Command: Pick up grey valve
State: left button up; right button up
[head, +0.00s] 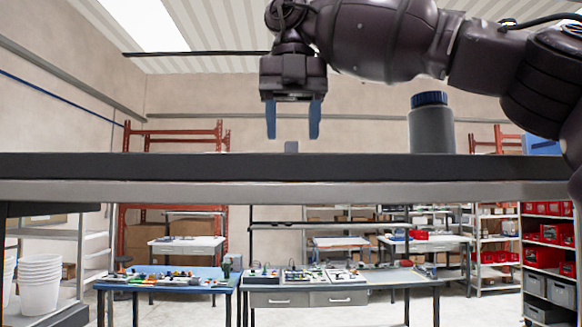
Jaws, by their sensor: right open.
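A small grey block-like piece (291,147), which fits the grey valve, shows just above the dark edge of the raised surface. Only its top part is visible; the rest is hidden behind the edge. My right gripper (293,134) points straight down above this piece, with its two blue fingers apart. The fingertips are a little higher than the piece in the picture, one to each side of it, and nothing is between them. Whether they line up in depth I cannot tell. My left gripper is not in view.
A grey container with a blue lid (431,125) stands to the right on the same raised surface (200,168), under my right arm. The surface left of the gripper looks clear. Beyond and below are workbenches, red bins (556,233) and white buckets (39,283).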

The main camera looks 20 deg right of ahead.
aim_at(291, 148)
jog(key=shift+w+f, duration=0.25)
jog(key=shift+f, duration=1.5)
jog(key=shift+a, duration=0.1)
grip_shut()
